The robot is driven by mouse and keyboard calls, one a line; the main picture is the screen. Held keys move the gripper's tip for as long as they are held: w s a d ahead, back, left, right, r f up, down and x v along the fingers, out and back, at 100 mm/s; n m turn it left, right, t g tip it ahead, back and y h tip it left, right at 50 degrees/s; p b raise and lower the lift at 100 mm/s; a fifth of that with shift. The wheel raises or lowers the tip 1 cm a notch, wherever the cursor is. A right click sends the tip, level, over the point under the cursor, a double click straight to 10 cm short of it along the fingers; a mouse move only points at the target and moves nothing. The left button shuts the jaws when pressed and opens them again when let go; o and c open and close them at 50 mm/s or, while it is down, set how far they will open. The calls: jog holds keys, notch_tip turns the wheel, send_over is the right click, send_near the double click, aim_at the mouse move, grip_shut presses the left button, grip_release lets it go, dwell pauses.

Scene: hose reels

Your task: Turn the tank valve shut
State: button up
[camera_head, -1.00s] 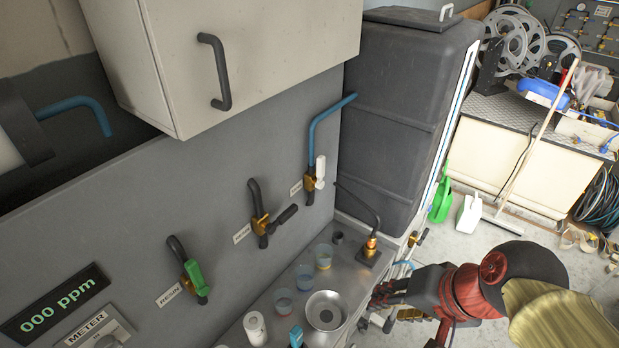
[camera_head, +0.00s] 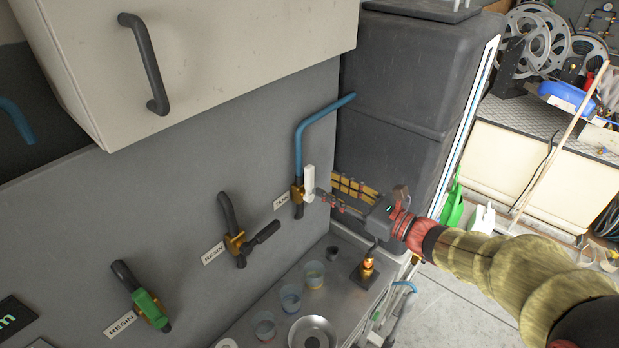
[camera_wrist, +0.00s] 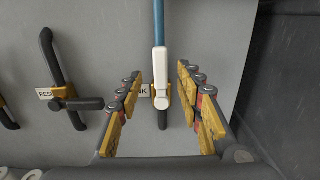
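The tank valve has a white lever (camera_head: 309,184) on a brass body (camera_head: 297,193), below a blue pipe (camera_head: 298,150) on the grey wall. The lever points up along the pipe. A partly covered TANK label (camera_head: 281,201) is to its left. In the wrist view the white lever (camera_wrist: 160,68) stands upright between the yellow-padded fingers of my gripper (camera_wrist: 159,80), with gaps on both sides. My gripper is open. In the head view my gripper (camera_head: 328,187) reaches in from the right, with its fingertips close to the lever. I cannot tell the exact depth.
A black-handled resin valve (camera_head: 238,243) and a green-handled one (camera_head: 152,308) are to the left. A dark tank (camera_head: 395,120) stands close on the right. A cabinet (camera_head: 230,50) hangs above. Cups (camera_head: 290,297) and a brass fitting (camera_head: 368,268) stand on the counter below.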

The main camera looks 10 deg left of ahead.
aim_at(313, 177)
jog(key=b+x, duration=0.1)
jog(key=x, duration=0.6)
jog(key=shift+w+a, duration=0.25)
jog(key=c, duration=0.4)
grip_shut()
dwell(0.4)
